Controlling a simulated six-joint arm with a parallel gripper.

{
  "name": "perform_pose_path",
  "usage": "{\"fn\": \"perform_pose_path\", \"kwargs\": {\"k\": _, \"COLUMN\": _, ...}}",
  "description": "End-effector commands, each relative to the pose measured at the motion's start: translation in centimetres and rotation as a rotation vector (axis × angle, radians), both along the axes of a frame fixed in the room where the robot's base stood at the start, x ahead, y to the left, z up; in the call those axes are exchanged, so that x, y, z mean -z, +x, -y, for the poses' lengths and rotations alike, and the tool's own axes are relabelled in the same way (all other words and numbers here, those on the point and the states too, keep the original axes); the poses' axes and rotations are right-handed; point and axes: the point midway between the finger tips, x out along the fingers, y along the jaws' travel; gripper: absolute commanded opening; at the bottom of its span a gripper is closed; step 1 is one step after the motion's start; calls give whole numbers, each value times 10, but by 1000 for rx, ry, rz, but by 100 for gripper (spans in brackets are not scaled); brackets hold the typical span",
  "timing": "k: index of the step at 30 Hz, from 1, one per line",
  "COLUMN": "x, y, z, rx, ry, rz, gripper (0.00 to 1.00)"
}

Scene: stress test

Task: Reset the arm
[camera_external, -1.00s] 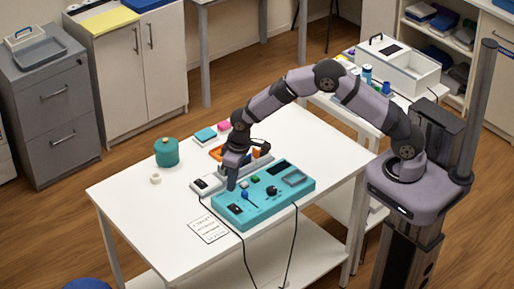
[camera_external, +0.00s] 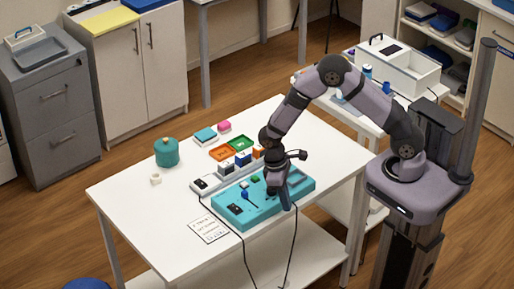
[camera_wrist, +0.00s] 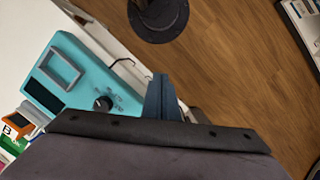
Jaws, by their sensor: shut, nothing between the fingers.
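My gripper (camera_external: 287,202) hangs over the right front edge of the teal panel box in the external view. Its fingers are shut with nothing between them, and they also show in the wrist view (camera_wrist: 161,84). The teal box (camera_external: 243,217) lies on the white table, with a blue lever, a green button and a dark display on its top. My gripper and wrist hide part of its right side. In the wrist view the teal box (camera_wrist: 85,93) shows a black knob (camera_wrist: 103,103) and a grey-framed recess (camera_wrist: 60,68).
On the white table (camera_external: 140,213) are a teal pot (camera_external: 166,152), a white ring (camera_external: 155,178), orange and green trays (camera_external: 230,148), lettered blocks (camera_external: 243,159) and a printed sheet (camera_external: 209,229). Black cables hang off the front edge. A side table with a white toolbox (camera_external: 405,68) stands behind my arm.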

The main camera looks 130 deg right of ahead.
Motion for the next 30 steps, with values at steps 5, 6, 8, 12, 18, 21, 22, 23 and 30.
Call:
{"fn": "perform_pose_path", "kwargs": {"k": 5, "x": -39, "y": -20, "z": -95, "rx": -161, "ry": 64, "rz": -46, "gripper": 0}}
{"fn": "perform_pose_path", "kwargs": {"k": 6, "x": -48, "y": -23, "z": -114, "rx": -205, "ry": 68, "rz": -51, "gripper": 0}}
{"fn": "perform_pose_path", "kwargs": {"k": 8, "x": -60, "y": -27, "z": -139, "rx": -272, "ry": 67, "rz": -52, "gripper": 0}}
{"fn": "perform_pose_path", "kwargs": {"k": 12, "x": -84, "y": -33, "z": -187, "rx": -445, "ry": 38, "rz": -30, "gripper": 0}}
{"fn": "perform_pose_path", "kwargs": {"k": 18, "x": -117, "y": -11, "z": -233, "rx": -704, "ry": -49, "rz": 89, "gripper": 0}}
{"fn": "perform_pose_path", "kwargs": {"k": 21, "x": -131, "y": 7, "z": -250, "rx": -803, "ry": -84, "rz": 158, "gripper": 0}}
{"fn": "perform_pose_path", "kwargs": {"k": 22, "x": -134, "y": 10, "z": -255, "rx": -828, "ry": -90, "rz": 172, "gripper": 0}}
{"fn": "perform_pose_path", "kwargs": {"k": 23, "x": -137, "y": 13, "z": -260, "rx": -850, "ry": -94, "rz": 184, "gripper": 0}}
{"fn": "perform_pose_path", "kwargs": {"k": 30, "x": -140, "y": 17, "z": -279, "rx": -939, "ry": -93, "rz": 204, "gripper": 0}}
